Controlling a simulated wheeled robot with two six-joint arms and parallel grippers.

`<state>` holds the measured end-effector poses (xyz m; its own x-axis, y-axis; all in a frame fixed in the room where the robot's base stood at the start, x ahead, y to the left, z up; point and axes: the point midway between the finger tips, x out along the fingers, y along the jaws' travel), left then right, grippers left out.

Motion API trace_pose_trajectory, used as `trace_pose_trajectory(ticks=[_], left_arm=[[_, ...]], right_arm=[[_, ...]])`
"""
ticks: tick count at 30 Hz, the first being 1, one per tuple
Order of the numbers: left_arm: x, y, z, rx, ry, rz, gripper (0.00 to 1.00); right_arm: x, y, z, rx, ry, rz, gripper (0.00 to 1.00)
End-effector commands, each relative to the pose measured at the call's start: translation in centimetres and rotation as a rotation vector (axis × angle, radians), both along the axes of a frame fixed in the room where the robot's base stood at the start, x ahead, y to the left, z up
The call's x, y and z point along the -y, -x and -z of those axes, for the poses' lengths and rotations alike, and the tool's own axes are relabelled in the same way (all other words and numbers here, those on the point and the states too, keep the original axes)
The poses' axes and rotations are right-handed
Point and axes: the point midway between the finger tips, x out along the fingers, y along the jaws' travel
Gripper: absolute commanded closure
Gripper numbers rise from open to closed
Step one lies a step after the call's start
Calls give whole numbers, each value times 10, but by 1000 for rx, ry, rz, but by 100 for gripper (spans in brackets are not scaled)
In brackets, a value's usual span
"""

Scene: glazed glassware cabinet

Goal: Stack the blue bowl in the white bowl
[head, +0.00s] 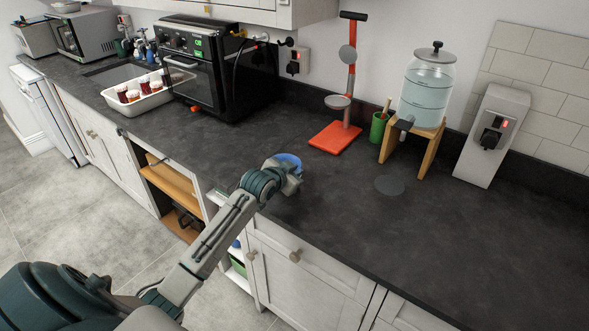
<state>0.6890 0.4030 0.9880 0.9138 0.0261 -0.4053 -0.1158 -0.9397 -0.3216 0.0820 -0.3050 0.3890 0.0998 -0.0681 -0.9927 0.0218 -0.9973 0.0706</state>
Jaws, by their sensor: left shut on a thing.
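My left gripper (291,170) is over the dark countertop near its front edge, in the middle of the head view. It is shut on the blue bowl (289,158), whose rim shows just beyond the gripper. The wrist covers the near side of the bowl, so I cannot tell whether it touches the counter or anything beneath it. I cannot make out a white bowl; one could be hidden behind the gripper. My right gripper is not in view.
A red-based stand (335,137), a green pot (378,128) and a drink dispenser (427,85) on a wooden stand are at the back. A white tray (155,100) with jars and a black oven (215,65) are left. The right counter is clear around a dark disc (390,185).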

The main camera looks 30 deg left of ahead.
Motion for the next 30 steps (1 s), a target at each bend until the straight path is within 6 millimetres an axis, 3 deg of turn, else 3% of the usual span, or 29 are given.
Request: trace_pose_trajectory(ticks=[12, 13, 16, 24, 28, 30], left_arm=[[0, 0, 8, 0, -1, 0, 100], [0, 0, 8, 0, 0, 0, 86], [0, 0, 8, 0, -1, 0, 67], [0, 0, 7, 0, -1, 0, 67], [0, 0, -3, 2, -1, 0, 67], [-1, 8, -3, 1, -5, 1, 67]], right_arm=[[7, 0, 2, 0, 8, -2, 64], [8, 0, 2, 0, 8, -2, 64], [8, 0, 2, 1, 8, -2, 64], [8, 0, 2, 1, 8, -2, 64], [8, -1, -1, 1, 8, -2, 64], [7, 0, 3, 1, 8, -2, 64]])
